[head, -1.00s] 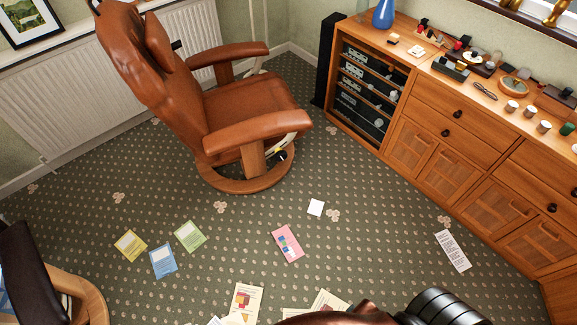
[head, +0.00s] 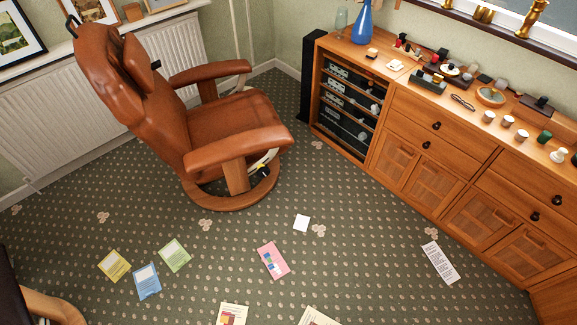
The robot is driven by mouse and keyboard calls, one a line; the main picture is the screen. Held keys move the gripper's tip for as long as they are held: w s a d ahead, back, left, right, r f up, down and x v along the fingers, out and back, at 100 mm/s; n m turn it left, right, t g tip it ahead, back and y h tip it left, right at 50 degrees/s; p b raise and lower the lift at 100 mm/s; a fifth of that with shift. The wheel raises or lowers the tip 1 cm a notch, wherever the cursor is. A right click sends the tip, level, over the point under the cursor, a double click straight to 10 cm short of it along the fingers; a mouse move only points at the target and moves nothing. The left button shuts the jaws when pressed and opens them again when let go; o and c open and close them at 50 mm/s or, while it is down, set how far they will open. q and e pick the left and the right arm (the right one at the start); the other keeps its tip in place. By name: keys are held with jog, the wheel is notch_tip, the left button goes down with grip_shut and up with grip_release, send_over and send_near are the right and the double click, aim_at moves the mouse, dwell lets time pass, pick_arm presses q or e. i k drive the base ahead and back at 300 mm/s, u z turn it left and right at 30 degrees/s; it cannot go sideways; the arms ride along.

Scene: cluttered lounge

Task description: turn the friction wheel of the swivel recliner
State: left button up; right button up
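A dark knob-like part with a yellow mark (head: 264,170) shows low on the near side, under the near armrest beside a pale curved bracket. It may be the friction wheel, but it is too small to tell. Another small dark knob (head: 156,65) sits at the backrest side. Neither of my grippers is in view.
A wooden sideboard (head: 410,172) with small items on top lines the right wall. A black speaker (head: 313,75) stands at its far end. Cards and papers, including a pink one (head: 273,260), lie on the carpet. A dark seat with a wooden frame (head: 50,308) is at lower left.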

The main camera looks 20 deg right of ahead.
aim_at(264, 171)
jog(key=z, duration=0.05)
jog(key=i, duration=0.9)
jog(key=u, duration=0.55)
